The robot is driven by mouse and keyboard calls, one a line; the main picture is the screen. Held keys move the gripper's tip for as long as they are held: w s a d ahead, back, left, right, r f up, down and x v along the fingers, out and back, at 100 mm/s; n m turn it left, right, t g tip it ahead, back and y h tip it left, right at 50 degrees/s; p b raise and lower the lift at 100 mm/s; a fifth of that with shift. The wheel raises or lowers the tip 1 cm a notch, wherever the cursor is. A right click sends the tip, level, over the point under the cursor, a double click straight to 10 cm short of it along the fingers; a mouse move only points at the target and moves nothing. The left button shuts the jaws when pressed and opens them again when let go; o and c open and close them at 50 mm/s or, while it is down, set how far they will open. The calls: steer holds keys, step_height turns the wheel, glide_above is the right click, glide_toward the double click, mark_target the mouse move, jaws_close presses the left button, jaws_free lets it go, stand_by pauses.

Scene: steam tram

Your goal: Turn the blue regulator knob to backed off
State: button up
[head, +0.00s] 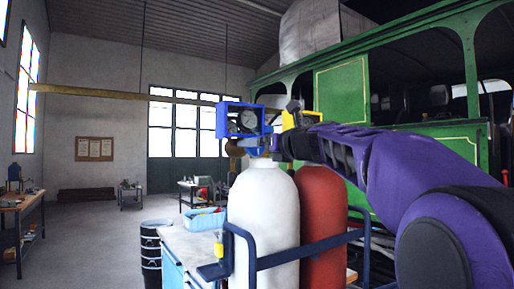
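A blue regulator (222,121) with a round gauge (248,120) in a blue box-like guard sits on top of a white gas cylinder (262,210) in the head view. Small blue and brass-coloured parts sit below the gauge. I cannot clearly make out the blue knob or how far it is turned. My purple arm reaches in from the right, and my dark gripper (279,148) is at the right side of the regulator, close to its blue lower part. The fingertips are too small and covered to tell whether they are open, shut or touching the knob.
A red cylinder (322,222) with a yellow regulator (292,118) stands right behind the white one. A blue rail (300,255) runs around both. A workbench with a light-blue tray (205,220) and a dark drum (151,262) stand left. The green tram (342,92) fills the right. Floor is free further left.

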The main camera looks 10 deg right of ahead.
steer(key=c, duration=1.4)
steer(key=shift+o, duration=0.2)
steer(key=shift+n, duration=0.3)
steer(key=n+b, duration=0.4)
steer(key=n, duration=0.8)
steer(key=n+b, duration=0.5)
steer(key=n, duration=0.6)
steer(key=shift+s+a+f+n, duration=0.15)
steer(key=shift+f+n, duration=0.05)
steer(key=shift+n, duration=0.2)
